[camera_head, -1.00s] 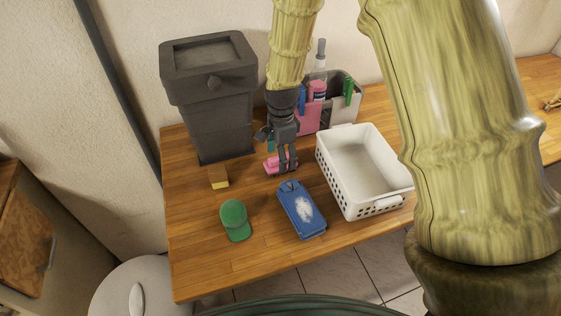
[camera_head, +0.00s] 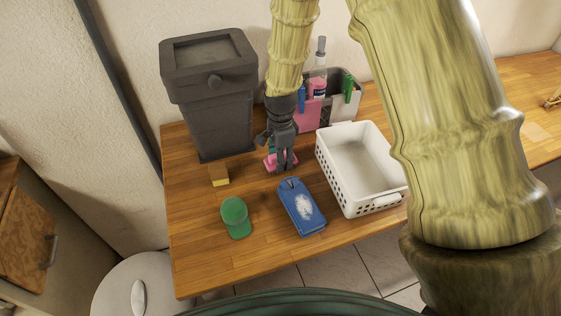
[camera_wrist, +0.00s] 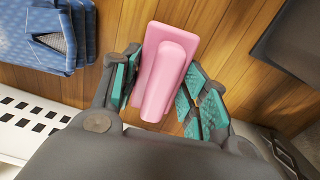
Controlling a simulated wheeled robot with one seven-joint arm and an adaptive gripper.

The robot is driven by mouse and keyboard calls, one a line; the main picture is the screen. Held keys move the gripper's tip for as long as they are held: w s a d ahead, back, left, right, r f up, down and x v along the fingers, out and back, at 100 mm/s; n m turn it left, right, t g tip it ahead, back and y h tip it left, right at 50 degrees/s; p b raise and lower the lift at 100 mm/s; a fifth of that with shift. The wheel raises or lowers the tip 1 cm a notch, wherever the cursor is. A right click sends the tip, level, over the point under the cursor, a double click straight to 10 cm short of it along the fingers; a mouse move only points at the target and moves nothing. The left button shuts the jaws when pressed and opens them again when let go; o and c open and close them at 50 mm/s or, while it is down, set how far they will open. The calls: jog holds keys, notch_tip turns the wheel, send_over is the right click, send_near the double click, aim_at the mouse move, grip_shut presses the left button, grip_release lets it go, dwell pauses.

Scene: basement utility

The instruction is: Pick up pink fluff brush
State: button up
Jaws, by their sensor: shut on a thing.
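The pink brush (camera_head: 270,162) is on the wooden table in the head view, largely covered by my gripper (camera_head: 285,165). In the wrist view the pink brush (camera_wrist: 165,72) shows its smooth pink back and raised handle, lying between the teal-padded fingers of my gripper (camera_wrist: 160,90). My gripper points down and is shut on the brush. In the wrist view a narrow gap seems to show beside the right finger. The brush's underside is hidden, and I cannot tell whether it is clear of the table.
A white basket (camera_head: 345,185) stands close on the right. A blue folded item (camera_head: 302,208) lies in front, with a green object (camera_head: 236,217) and a sponge (camera_head: 219,176) to the left. A dark bin (camera_head: 215,95) and a grey-pink caddy (camera_head: 338,112) stand behind.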

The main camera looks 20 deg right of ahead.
jog(key=shift+w+r, duration=0.1)
jog(key=shift+w, duration=0.05)
jog(key=shift+r, duration=0.25)
jog(key=shift+r+b, duration=1.75)
jog(key=shift+r, duration=2.9)
jog(key=o, duration=0.5)
jog(key=c, duration=0.3)
jog(key=shift+a, duration=0.1)
jog(key=shift+c, duration=0.2)
